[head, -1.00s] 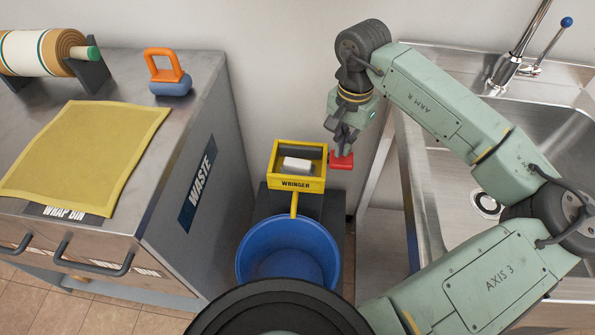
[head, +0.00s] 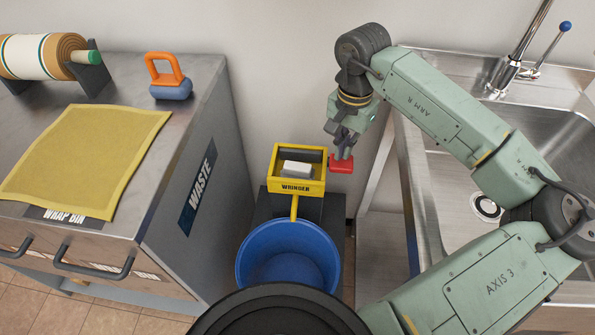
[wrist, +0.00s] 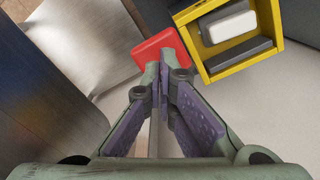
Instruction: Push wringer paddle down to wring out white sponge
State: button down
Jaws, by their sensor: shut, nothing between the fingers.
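The yellow wringer (head: 312,186) stands above a blue bucket, with the white sponge (head: 296,167) lying inside it. In the wrist view the sponge (wrist: 233,26) lies in the wringer (wrist: 272,20) beside a dark grey bar. The red paddle (head: 341,164) sticks out at the wringer's right side and also shows in the wrist view (wrist: 158,47). My gripper (head: 342,155) is shut and empty, pointing down with its fingertips at the paddle. In the wrist view the fingertips (wrist: 158,68) overlap the paddle's near edge; I cannot tell whether they touch it.
The blue bucket (head: 288,256) stands below the wringer's spout. A steel counter with a yellow cloth (head: 85,158) is at the left. The steel sink (head: 470,165) is at the right, close beside my arm.

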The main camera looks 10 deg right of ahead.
jog(key=shift+f, duration=0.1)
jog(key=shift+f+b, duration=1.1)
jog(key=shift+b, duration=0.2)
jog(key=shift+s+f+b, duration=0.1)
jog(key=shift+f+b, duration=0.15)
jog(key=shift+b, duration=0.1)
jog(key=shift+r, duration=0.1)
jog(key=shift+d+r+p, duration=0.1)
jog(key=shift+r+p, duration=0.4)
jog(key=shift+r, duration=0.15)
notch_tip(320, 180, up, 10)
jog(key=p, duration=0.4)
jog(key=shift+f, duration=0.15)
